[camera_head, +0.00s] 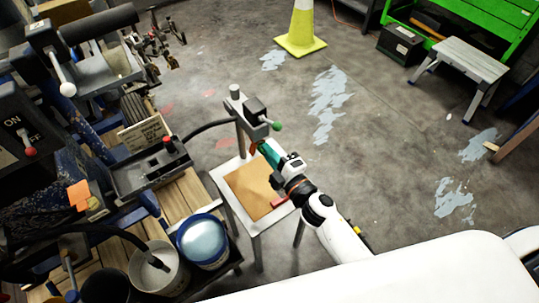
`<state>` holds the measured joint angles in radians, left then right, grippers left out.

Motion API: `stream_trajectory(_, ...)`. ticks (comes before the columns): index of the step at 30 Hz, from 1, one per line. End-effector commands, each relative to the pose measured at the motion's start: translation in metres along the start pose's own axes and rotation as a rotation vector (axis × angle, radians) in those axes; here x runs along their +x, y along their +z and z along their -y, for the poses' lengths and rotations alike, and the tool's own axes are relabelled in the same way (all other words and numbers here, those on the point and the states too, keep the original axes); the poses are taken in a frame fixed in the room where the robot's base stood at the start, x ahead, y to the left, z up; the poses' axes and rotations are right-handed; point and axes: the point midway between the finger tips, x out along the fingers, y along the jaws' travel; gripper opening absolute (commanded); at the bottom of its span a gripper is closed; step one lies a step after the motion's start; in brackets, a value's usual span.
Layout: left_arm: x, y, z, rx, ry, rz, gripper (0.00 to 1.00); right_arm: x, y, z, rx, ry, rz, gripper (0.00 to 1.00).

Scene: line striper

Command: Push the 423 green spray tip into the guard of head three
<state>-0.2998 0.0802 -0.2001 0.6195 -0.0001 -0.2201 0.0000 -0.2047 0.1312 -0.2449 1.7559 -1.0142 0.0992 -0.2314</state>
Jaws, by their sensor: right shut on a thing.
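My right arm reaches in from the lower right, and my right gripper (268,153) is shut at the spray head. A teal-green piece (267,155) shows at its end, seemingly the green spray tip; its number is too small to read. The spray head (256,117) is a grey block on a post, with a green knob (277,126) on its right side. A small orange-brown part (253,147), perhaps the guard, hangs below the head beside the gripper's end. I cannot tell whether tip and guard touch. My left gripper is out of view.
A small white stand (222,178) with a brown board (245,188) lies below the gripper. The striper machine, a blue-rimmed bucket (202,241) and a whitish bucket (158,268) crowd the left. A yellow cone (301,38) and step stool (467,65) stand behind; the floor between is open.

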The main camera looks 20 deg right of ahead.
Motion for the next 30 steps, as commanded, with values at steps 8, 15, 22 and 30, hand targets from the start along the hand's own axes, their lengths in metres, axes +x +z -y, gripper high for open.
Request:
stream_trajectory(8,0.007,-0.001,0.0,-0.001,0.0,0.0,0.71,0.001,0.0,0.0,-0.287,0.0,0.001,0.0)
stream_trajectory(15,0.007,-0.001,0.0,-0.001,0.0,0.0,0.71,0.001,0.0,0.0,-0.297,0.0,0.0,0.0)
stream_trajectory(22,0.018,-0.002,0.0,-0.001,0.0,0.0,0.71,0.001,0.0,-0.001,-0.735,-0.001,0.002,0.0)
stream_trajectory(30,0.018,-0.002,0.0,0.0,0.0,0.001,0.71,0.001,0.0,0.001,-1.091,0.002,-0.001,0.0)
